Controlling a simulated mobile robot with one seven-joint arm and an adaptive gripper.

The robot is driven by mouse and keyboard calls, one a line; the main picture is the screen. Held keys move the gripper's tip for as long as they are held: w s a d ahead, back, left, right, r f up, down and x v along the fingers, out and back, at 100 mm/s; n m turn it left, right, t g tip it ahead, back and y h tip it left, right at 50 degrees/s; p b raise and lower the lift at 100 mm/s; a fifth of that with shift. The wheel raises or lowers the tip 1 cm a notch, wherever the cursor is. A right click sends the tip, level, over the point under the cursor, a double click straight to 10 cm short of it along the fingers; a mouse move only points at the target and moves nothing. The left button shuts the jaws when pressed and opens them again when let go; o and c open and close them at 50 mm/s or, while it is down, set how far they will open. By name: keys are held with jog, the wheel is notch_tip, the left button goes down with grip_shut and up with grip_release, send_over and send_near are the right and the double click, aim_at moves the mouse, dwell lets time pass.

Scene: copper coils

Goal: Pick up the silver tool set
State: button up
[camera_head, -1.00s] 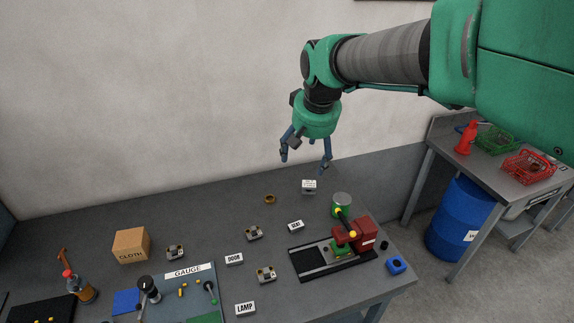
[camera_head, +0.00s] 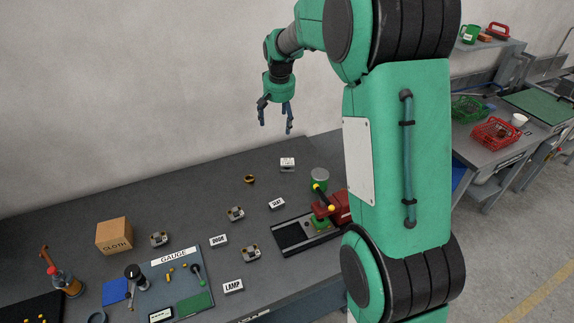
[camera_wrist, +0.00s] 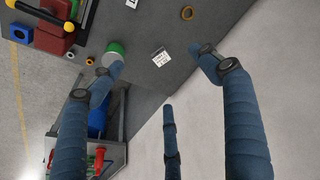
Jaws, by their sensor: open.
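My gripper (camera_head: 275,118) is open and empty, with blue fingers, hanging above the back of the workbench (camera_head: 130,205). In the wrist view my gripper (camera_wrist: 160,70) has its fingers spread, with a white label card (camera_wrist: 160,57) between and beyond them. I cannot tell for sure which thing is the silver tool set. Small grey metallic blocks stand on the bench: one by the cardboard box (camera_head: 159,240), one in the middle (camera_head: 236,214) and one nearer the front (camera_head: 251,253). My gripper touches none of them.
A cardboard CLOTH box (camera_head: 114,236), a GAUGE board (camera_head: 190,298), a bottle (camera_head: 68,284) and a red vise-like device (camera_head: 330,207) stand on the bench. A brass ring (camera_head: 250,179) lies at the back. My arm hides the bench's right end. A red basket (camera_head: 495,133) sits on another table.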

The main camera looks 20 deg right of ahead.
jog(key=w+d+f+p, duration=0.1)
jog(key=w+d+f, duration=0.4)
jog(key=w+f, duration=0.5)
jog(key=m+g+p, duration=0.1)
jog(key=g, duration=0.1)
send_over(287, 161)
jog(key=s, duration=0.1)
notch_tip(287, 161, down, 14)
jog(key=shift+s+a+r, duration=0.1)
jog(key=shift+s+a, duration=0.15)
jog(key=shift+a, duration=0.1)
jog(key=shift+m, duration=0.3)
jog(key=shift+w+d+f, duration=0.1)
jog(key=shift+w+f, duration=0.05)
jog(key=shift+f, duration=1.25)
jog(key=shift+w+d+f, duration=0.1)
jog(key=shift+w+f, duration=0.1)
jog(key=shift+f, duration=1.25)
jog(key=shift+w+f, duration=0.15)
jog(key=shift+f, duration=1.25)
jog(key=shift+f, duration=0.1)
jog(key=shift+w+d+f, duration=0.1)
jog(key=shift+f, duration=1.15)
jog(key=shift+w+d+f, duration=0.1)
jog(key=shift+f, duration=1.15)
